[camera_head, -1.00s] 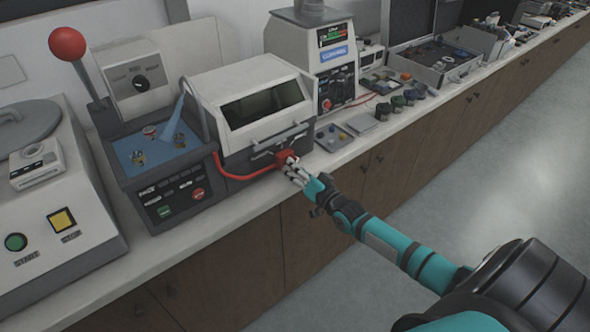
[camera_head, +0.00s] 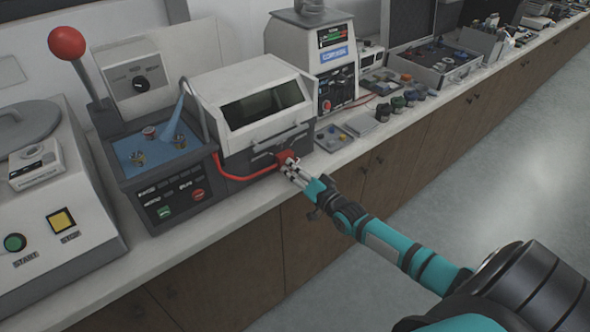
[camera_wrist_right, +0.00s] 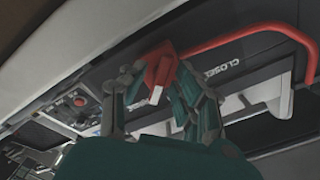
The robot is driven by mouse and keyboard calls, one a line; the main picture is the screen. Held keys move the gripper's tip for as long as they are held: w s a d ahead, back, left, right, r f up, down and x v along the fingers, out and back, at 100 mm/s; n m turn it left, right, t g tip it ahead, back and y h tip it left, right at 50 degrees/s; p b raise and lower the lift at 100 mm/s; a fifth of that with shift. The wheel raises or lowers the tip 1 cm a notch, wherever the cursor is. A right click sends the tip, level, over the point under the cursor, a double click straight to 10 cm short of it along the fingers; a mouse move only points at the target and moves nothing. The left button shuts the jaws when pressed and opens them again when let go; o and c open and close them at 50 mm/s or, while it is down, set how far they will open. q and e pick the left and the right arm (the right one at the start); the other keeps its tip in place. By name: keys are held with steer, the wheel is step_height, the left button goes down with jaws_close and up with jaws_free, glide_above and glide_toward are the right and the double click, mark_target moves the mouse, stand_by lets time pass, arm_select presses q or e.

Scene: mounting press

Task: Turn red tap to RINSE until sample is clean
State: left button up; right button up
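The red tap (camera_head: 286,158) sits at the front lower edge of the white-lidded unit (camera_head: 255,103), where a red hose ends. My right gripper (camera_head: 291,166) is at the tap, its fingers on either side of it. In the right wrist view the red tap (camera_wrist_right: 160,70) lies between the fingertips of my right gripper (camera_wrist_right: 158,84), which appear to touch it. The word CLOSED shows beside it; I cannot read a RINSE mark. My left gripper is not in view.
A red-knobbed lever (camera_head: 67,43) rises at the left beside a grey machine with a green START button (camera_head: 15,242). A small tray (camera_head: 333,140) and several jars stand right of the unit. The floor in front of the cabinets is clear.

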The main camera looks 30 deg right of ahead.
steer(key=shift+o, duration=0.6)
steer(key=shift+r, duration=0.1)
steer(key=s+d, duration=0.1)
steer(key=s, duration=1.1)
